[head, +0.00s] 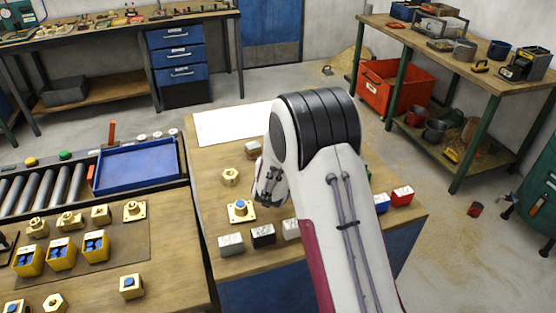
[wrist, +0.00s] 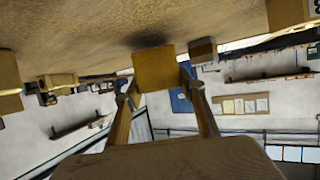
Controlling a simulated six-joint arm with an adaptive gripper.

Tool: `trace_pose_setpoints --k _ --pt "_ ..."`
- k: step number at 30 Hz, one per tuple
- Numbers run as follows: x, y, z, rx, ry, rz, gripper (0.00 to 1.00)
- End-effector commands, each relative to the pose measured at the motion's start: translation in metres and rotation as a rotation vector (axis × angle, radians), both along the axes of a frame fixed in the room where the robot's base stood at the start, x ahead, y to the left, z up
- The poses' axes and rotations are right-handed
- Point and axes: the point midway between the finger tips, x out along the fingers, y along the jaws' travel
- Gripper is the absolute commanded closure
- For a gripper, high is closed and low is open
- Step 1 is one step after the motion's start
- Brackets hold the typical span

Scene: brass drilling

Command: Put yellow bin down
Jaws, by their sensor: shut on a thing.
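The yellow bin (wrist: 154,68) shows in the wrist view as a plain yellow block face between the two fingertips of my gripper (wrist: 162,92). My gripper is shut on it. The wrist view is upside down, with the wooden table top (wrist: 90,30) along its upper part. A dark shadow lies on the table close by the bin; whether the bin touches the wood I cannot tell. In the head view my arm bends down over the middle table (head: 222,260), and the held bin is hidden or cannot be made out.
A yellow flanged part (head: 240,211) and a brass nut (head: 230,176) sit left of my arm. Labelled blocks, including a white one (head: 231,244) and a black one (head: 263,235), line the front edge. A white sheet (head: 235,124) lies behind. Yellow bins (head: 62,253) stand on the left table.

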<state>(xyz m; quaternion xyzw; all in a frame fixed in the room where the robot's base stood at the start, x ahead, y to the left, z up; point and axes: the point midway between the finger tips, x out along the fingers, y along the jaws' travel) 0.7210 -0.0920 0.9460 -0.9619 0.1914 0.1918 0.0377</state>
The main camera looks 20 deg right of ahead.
Motion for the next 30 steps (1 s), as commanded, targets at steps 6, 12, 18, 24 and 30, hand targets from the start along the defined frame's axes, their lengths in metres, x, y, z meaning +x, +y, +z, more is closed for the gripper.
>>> trace_pose_setpoints --k 6,12,18,24,30 --pt "0.0 0.0 -0.012 0.0 -0.002 0.001 0.83" --pt "0.0 0.0 -0.012 0.0 -0.002 0.001 0.83" --pt "0.0 0.0 -0.015 0.0 -0.001 0.001 0.83" --pt "0.0 0.0 -0.016 0.0 -0.001 0.001 0.44" --pt "0.0 0.0 -0.016 0.0 -0.001 0.0 0.44"
